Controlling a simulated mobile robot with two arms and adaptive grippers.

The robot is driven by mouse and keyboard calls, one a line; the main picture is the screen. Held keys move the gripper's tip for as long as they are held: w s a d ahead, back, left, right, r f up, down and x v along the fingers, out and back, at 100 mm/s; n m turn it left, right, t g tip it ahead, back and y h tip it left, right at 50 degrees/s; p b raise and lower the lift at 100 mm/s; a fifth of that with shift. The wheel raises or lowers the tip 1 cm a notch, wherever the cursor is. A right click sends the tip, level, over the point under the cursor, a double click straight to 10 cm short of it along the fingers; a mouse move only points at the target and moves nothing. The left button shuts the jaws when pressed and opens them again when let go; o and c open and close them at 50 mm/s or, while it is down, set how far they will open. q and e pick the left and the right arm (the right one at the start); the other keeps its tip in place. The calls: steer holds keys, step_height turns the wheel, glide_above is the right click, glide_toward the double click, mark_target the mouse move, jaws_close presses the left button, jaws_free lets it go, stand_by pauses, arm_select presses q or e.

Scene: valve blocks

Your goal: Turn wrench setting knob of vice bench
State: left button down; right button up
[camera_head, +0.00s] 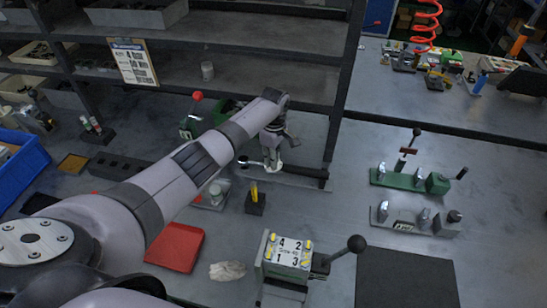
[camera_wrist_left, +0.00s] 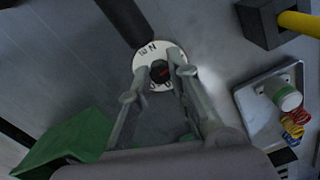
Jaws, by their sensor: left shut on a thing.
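The wrench (camera_head: 305,170) lies roughly level at the back of the bench, its dark handle reaching right. In the left wrist view its setting knob (camera_wrist_left: 160,70) is a dark hub with a red mark, in the middle of a white dial (camera_wrist_left: 148,54) with black markings. My left gripper (camera_head: 272,163) is over the dial. In the left wrist view its fingers (camera_wrist_left: 160,82) are on both sides of the knob and shut on it. The fingers cover part of the dial. My right gripper is not in view.
A yellow-handled piece in a black block (camera_head: 255,206) stands close in front. A green box (camera_wrist_left: 68,138) is near the gripper. A numbered block with a ball lever (camera_head: 288,250), a red tray (camera_head: 176,247) and a white cloth (camera_head: 227,271) are nearer. Shelves (camera_head: 240,35) rise behind.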

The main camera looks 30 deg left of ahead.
arm_select(q)
steer(key=m+p, duration=0.1)
steer(key=m, duration=0.1)
steer(key=shift+r+m, duration=0.1)
steer(key=shift+m, duration=0.2)
steer(key=m+p, duration=0.1)
steer(key=m, duration=0.2)
steer(key=shift+m, duration=0.3)
steer(key=m+p, duration=0.1)
steer(key=m, duration=0.2)
steer(key=shift+m, duration=0.4)
steer(key=m, duration=0.8)
steer(key=shift+p, duration=0.35)
steer(key=m, duration=0.3)
steer(key=shift+m, duration=0.4)
steer(key=m, duration=0.4)
steer(key=shift+m, duration=1.7)
